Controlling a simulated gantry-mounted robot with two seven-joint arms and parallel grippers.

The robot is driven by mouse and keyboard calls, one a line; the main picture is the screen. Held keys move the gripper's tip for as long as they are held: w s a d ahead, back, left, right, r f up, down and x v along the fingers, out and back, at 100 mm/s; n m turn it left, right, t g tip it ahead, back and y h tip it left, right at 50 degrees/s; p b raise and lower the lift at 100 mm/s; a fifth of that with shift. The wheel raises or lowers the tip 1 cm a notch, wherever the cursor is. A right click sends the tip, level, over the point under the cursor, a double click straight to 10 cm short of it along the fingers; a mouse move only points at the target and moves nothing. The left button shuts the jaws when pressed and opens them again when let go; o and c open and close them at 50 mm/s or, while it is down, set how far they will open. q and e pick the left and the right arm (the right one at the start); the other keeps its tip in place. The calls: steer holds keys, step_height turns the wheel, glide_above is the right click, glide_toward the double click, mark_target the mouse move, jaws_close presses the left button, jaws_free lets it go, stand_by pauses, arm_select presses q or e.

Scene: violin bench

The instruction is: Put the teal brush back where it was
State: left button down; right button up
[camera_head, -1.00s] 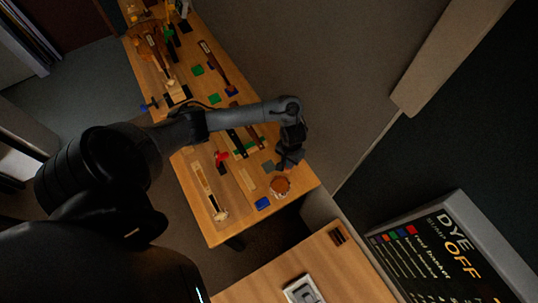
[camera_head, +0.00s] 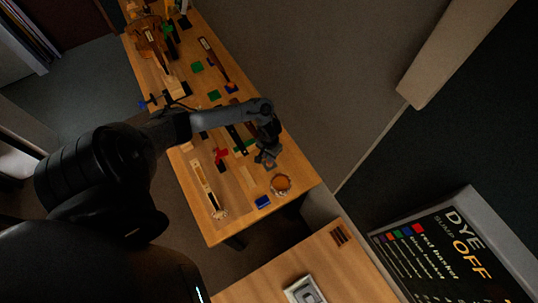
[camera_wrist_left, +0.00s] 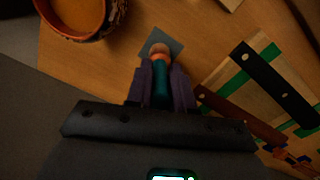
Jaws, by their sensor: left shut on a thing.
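My left gripper (camera_head: 266,158) is shut on the teal brush (camera_wrist_left: 160,88), between its two fingers in the left wrist view (camera_wrist_left: 162,82). The brush's copper-orange end points away from the gripper. That end shows over a grey-blue square (camera_wrist_left: 174,45) on the bench; I cannot tell whether it touches. In the head view the gripper hides most of the brush and the square. A round cup with orange-brown contents (camera_head: 281,184) stands close by, and it also shows in the left wrist view (camera_wrist_left: 78,15). My right gripper is not in view.
A green-marked board with dark strips (camera_wrist_left: 270,80) lies to the right in the wrist view. On the wooden bench (camera_head: 235,205) are a blue block (camera_head: 262,202), a red item (camera_head: 221,154) and a pale strip (camera_head: 203,181). A violin (camera_head: 150,35) lies farther back.

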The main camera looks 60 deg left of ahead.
arm_select(q)
steer(key=shift+f, duration=0.25)
steer(key=shift+f, duration=0.1)
steer(key=c, duration=1)
jaws_free()
